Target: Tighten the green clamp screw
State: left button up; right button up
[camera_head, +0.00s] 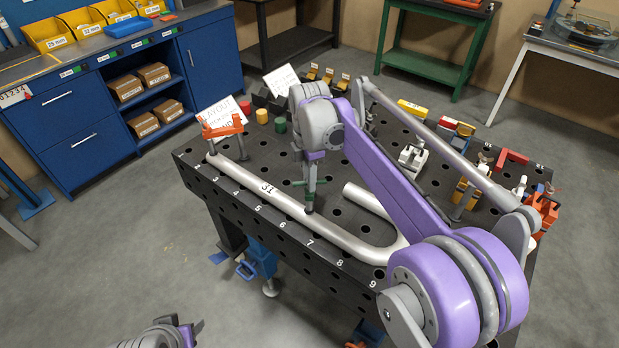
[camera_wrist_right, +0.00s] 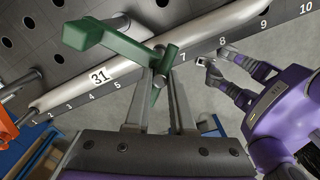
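The green clamp (camera_wrist_right: 103,42) reaches over a long grey tube marked 31 (camera_head: 266,192) on the black perforated table. Its screw has a green cross handle (camera_wrist_right: 166,64). In the head view the clamp (camera_head: 309,183) is partly hidden by my right arm. My right gripper (camera_wrist_right: 160,74) is at the screw, pointing at it, with one finger on each side of the handle. I cannot tell whether the fingers press on it. My left gripper (camera_wrist_right: 233,68) is empty, its fingers apart, off the table's front edge; only part of it shows in the head view (camera_head: 188,331).
An orange clamp (camera_head: 222,128) stands at the tube's left end. The tube bends back in a U near the front right. Several other clamps and blocks stand along the table's right side, with red, yellow and green cylinders (camera_head: 262,116) at the back. Blue cabinets (camera_head: 75,140) stand left.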

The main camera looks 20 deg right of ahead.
grip_shut()
jog(key=shift+m, duration=0.3)
dwell(0.5)
